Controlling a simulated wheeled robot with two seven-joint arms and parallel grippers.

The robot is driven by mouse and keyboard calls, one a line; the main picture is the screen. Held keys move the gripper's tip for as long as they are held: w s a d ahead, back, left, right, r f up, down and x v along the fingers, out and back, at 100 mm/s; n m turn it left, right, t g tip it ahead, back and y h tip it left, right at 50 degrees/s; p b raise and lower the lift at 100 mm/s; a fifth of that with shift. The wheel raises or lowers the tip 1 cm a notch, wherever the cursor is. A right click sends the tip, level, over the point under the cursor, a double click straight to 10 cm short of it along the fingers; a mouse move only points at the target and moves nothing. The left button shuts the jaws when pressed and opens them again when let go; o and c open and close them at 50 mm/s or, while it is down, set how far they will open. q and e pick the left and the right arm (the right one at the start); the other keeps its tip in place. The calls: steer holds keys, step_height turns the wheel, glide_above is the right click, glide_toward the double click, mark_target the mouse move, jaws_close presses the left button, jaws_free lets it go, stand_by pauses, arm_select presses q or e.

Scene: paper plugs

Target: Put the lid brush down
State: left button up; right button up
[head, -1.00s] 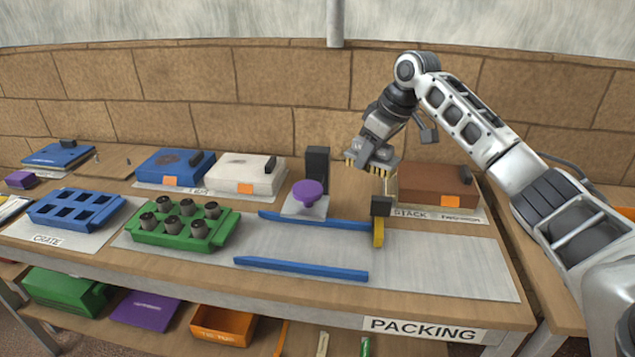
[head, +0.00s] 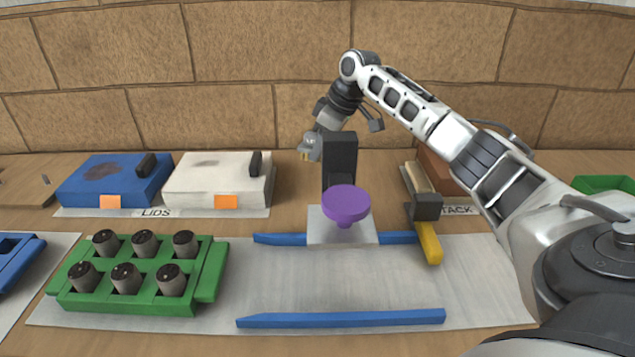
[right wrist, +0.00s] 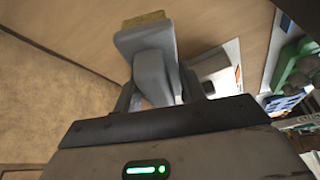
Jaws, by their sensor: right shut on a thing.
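The lid brush, a grey block with yellowish bristles, is in my right gripper (head: 318,134). The brush (head: 310,148) is above the back of the table, close to the wall, left of and partly behind a black upright block. In the right wrist view the grey brush (right wrist: 150,55) sits between the gripper's fingers (right wrist: 158,88), bristles pointing away. Whether it touches the table is unclear. My left gripper is not in view.
A black block (head: 340,158) and a purple knob (head: 346,204) stand just in front. Blue (head: 105,185) and white lids (head: 215,185) lie to the left. A yellow-handled tool (head: 429,243) rests at right. Bare table lies between the white lid and the black block.

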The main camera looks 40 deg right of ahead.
steer(key=shift+f, duration=3.6)
steer(key=shift+f, duration=0.1)
steer(key=o, duration=0.9)
steer(key=v, duration=1.2)
steer(key=shift+d, duration=0.1)
